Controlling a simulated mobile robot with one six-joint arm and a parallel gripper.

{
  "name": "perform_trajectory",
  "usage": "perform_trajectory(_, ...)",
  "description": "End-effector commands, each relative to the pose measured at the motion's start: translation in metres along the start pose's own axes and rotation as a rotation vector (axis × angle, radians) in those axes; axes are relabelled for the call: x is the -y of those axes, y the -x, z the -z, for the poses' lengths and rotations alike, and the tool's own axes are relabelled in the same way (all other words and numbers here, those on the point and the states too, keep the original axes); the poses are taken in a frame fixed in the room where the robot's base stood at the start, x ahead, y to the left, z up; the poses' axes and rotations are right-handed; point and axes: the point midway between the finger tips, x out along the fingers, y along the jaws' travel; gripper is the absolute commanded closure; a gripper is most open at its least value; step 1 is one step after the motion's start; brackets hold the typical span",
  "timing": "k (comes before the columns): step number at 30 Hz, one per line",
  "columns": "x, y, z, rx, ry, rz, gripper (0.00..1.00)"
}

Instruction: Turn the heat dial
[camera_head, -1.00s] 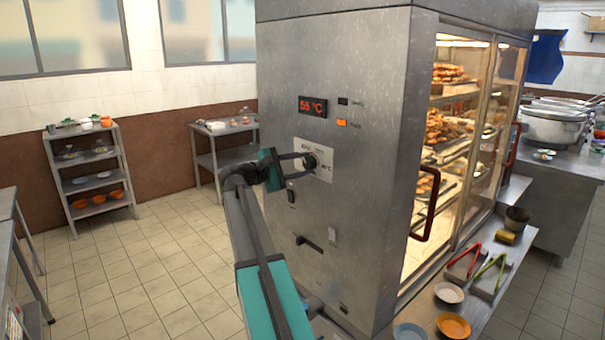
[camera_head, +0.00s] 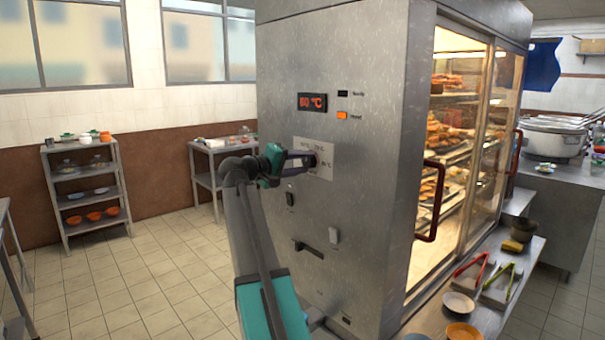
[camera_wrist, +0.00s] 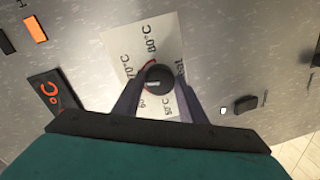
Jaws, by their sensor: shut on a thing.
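The black round heat dial (camera_head: 310,161) sits on a white label plate (camera_head: 325,146) on the side of the steel warming cabinet (camera_head: 368,110). The plate carries temperature marks. In the wrist view the dial (camera_wrist: 158,79) is between the fingertips of my gripper (camera_wrist: 156,90), and a short red mark shows at its upper edge. My gripper (camera_head: 306,160) reaches in from the left and is shut on the dial. Above the plate, the display (camera_head: 312,102) reads 60 °C in orange. The fingers hide part of the plate.
An orange-lit switch (camera_head: 342,115) and a black switch (camera_head: 342,94) are right of the display. A red door handle (camera_head: 432,202) projects at the cabinet's glass front. A counter with tongs (camera_head: 500,282) and bowls (camera_head: 458,304) is at lower right.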

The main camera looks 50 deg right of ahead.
Motion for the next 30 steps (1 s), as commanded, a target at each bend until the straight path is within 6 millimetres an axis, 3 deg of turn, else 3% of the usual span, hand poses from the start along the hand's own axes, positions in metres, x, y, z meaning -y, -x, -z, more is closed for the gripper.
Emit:
perform_trajectory(12, 0.0044, -0.0004, -0.0027, -0.020, -0.254, 0.007, 0.85)
perform_trajectory(29, 0.0025, -0.0002, -0.0023, -0.023, -0.296, 0.007, 0.85)
perform_trajectory(30, 0.0024, -0.0002, -0.0023, -0.023, -0.296, 0.007, 0.59)
